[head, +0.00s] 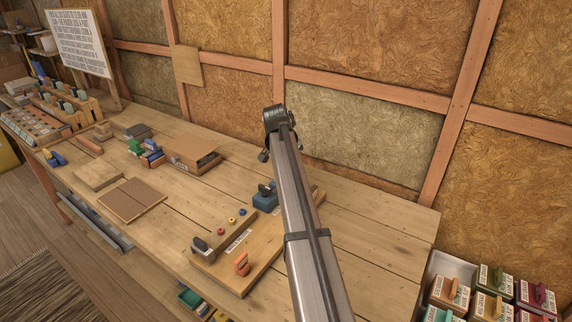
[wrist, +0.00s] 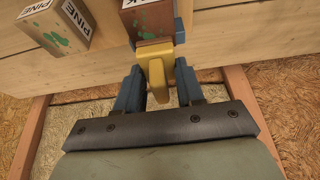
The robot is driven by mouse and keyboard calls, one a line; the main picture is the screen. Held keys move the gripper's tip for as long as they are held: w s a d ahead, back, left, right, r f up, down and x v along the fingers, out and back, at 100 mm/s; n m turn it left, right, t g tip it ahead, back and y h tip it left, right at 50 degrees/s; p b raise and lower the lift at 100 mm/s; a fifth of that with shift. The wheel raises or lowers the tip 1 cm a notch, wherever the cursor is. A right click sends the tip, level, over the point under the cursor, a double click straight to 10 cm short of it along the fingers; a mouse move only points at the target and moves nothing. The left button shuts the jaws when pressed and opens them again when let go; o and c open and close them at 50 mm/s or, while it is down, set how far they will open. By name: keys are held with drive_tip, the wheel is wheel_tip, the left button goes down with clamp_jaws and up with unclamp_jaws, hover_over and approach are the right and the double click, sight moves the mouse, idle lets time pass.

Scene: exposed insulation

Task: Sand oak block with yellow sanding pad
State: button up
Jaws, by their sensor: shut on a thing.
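In the wrist view, my gripper (wrist: 160,82) is shut on the yellow sanding pad (wrist: 157,84), with its blue fingers on either side of the yellow handle. The far end of the pad meets a reddish-brown block (wrist: 150,20) with green marks. Only a "K" of that block's label shows, consistent with oak; the picture edge cuts off the rest. Whether the pad presses on the block or only lies close is hard to tell. In the head view, my gripper (head: 265,153) is near the table's wall side, mostly hidden by my arm. I cannot make out the pad or oak block there.
A pine block (wrist: 57,25) with green marks stands left of the oak block. In the head view, a wooden board (head: 240,275) holds small coloured pieces, and a cardboard box (head: 192,150) stands left of my arm. The wall borders the table.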

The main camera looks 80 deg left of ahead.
drive_tip(key=shift+s+d, duration=2.25)
wheel_tip(320, 180, up, 8)
drive_tip(key=shift+w+r, duration=0.1)
